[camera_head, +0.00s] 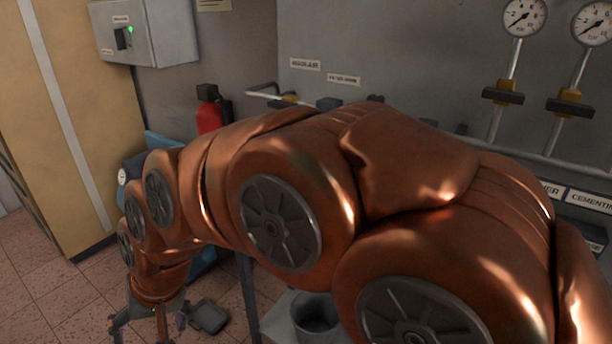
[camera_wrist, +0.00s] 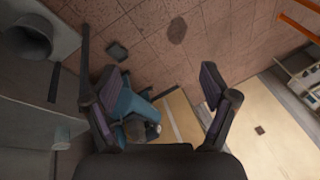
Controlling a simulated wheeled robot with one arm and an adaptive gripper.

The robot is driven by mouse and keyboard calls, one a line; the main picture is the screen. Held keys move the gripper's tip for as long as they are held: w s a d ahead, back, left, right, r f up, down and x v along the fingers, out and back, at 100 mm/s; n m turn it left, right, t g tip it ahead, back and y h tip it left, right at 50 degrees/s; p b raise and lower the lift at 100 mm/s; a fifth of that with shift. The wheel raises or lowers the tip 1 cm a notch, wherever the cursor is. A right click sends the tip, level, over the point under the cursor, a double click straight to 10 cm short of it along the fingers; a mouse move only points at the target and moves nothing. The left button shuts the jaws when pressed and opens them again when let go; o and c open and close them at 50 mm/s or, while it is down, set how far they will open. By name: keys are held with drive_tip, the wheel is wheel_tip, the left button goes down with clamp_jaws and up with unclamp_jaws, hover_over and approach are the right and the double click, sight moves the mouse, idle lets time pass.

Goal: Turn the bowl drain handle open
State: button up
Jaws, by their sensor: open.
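I cannot make out the bowl drain handle in either view. A blue machine (camera_head: 165,142) with a small round gauge (camera_head: 122,177) stands by the back wall, mostly hidden behind my copper-coloured arm. The blue machine also shows in the wrist view (camera_wrist: 138,104), beyond and partly behind the left finger, with a grey part at its end. My gripper (camera_wrist: 160,88) is open and empty, its fingers spread wide. In the head view my gripper (camera_head: 144,328) is low at the bottom left, above the tiled floor, partly cut off by the frame edge.
A dark flat pan (camera_head: 209,316) lies on the floor right of my gripper. A grey bucket (camera_head: 316,314) stands beyond my arm. A red extinguisher (camera_head: 210,117), wall box (camera_head: 146,32), tan cabinet (camera_head: 65,120), pipes and gauges (camera_head: 524,17) line the walls. Some tiled floor is clear.

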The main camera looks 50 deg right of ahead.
drive_tip(key=w+r+m+t+b, duration=0.1)
drive_tip(key=w+m+t+b, duration=0.3)
drive_tip(key=w, duration=0.8)
drive_tip(key=w+d+r+m+t+h+b, duration=0.3)
drive_tip(key=w+d+r+m+t+b, duration=0.15)
drive_tip(key=w+d+m, duration=0.4)
drive_tip(key=w+d+r+m+t+h+b, duration=0.3)
drive_tip(key=w+d+r+m+t+b, duration=0.15)
drive_tip(key=w+d+m+b, duration=0.35)
drive_tip(key=s+d+f+m+g+h+b, duration=0.1)
drive_tip(key=s+d+m+g+h+b, duration=0.15)
drive_tip(key=d+m+h, duration=0.65)
drive_tip(key=s+d+m+g+h+b, duration=0.25)
drive_tip(key=d+m, duration=0.35)
drive_tip(key=d, duration=0.8)
drive_tip(key=s+d+f+m+g+h+b, duration=0.1)
drive_tip(key=s+d+f+m+g+b, duration=0.25)
drive_tip(key=s+d+m+g, duration=0.3)
drive_tip(key=s+d+f+m+g+h+b, duration=0.25)
drive_tip(key=s+d+f+m+g, duration=0.25)
drive_tip(key=s+d+m, duration=0.25)
drive_tip(key=d, duration=0.6)
drive_tip(key=shift+d+f+y, duration=0.15)
drive_tip(key=shift+d+y, duration=0.25)
drive_tip(key=shift+w+n, duration=0.1)
drive_tip(key=shift+n, duration=0.15)
drive_tip(key=shift+c, duration=0.2)
